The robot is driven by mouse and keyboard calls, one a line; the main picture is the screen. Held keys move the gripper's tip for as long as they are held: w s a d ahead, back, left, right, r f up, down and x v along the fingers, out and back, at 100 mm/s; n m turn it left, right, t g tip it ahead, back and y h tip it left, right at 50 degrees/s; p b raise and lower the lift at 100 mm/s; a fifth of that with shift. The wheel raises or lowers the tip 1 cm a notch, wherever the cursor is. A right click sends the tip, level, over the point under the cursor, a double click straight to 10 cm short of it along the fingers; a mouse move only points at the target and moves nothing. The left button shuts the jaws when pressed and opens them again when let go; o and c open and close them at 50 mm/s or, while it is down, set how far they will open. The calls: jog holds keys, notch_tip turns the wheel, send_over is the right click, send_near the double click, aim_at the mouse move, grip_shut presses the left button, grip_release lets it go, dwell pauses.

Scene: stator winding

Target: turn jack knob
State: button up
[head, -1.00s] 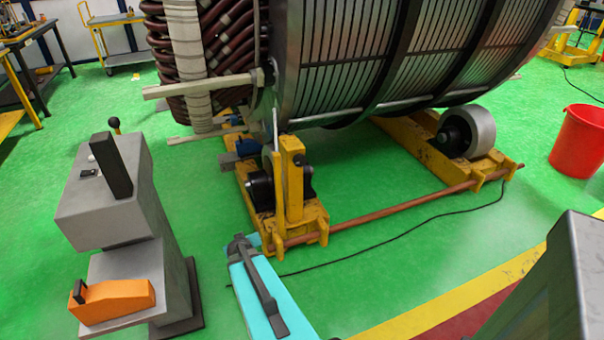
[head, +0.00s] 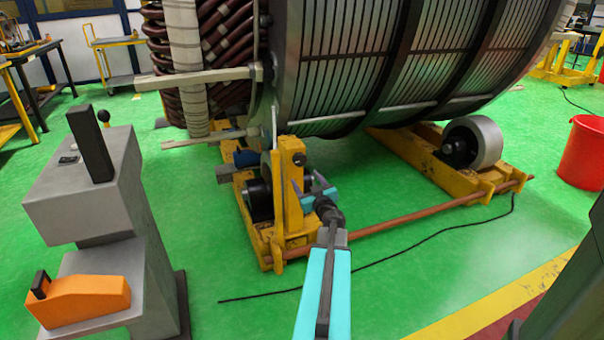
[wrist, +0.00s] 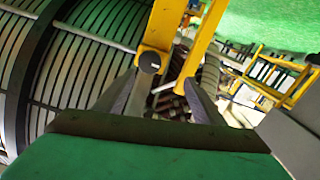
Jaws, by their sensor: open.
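The jack knob is a small dark round knob (head: 299,159) on the upper face of the yellow jack post (head: 291,190) under the stator. It also shows in the wrist view as a dark round end (wrist: 149,62) on the yellow post, near the tip of the left finger. My gripper (head: 306,181) is open and empty, just below and in front of the knob in the head view. In the wrist view its two dark fingers (wrist: 163,78) stand apart, with the knob close to the left one. I cannot tell whether that finger touches it.
The large stator (head: 350,70) looms above and behind the post on a yellow roller frame (head: 405,150). A copper-coloured bar (head: 420,212) runs along the frame's front. A grey machine (head: 90,200) stands at left, a red bucket (head: 582,155) at right.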

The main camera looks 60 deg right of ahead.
aim_at(301, 161)
jog(key=s, duration=0.1)
jog(key=s+d, duration=0.1)
jog(key=s+t+b, duration=0.1)
jog(key=shift+d+r+n, duration=0.25)
jog(key=shift+r+n, duration=0.15)
jog(key=shift+w, duration=0.15)
jog(key=shift+b+x, duration=1.65)
jog(key=shift+x, duration=5.2)
jog(key=shift+f, duration=0.15)
jog(key=c, duration=1.1)
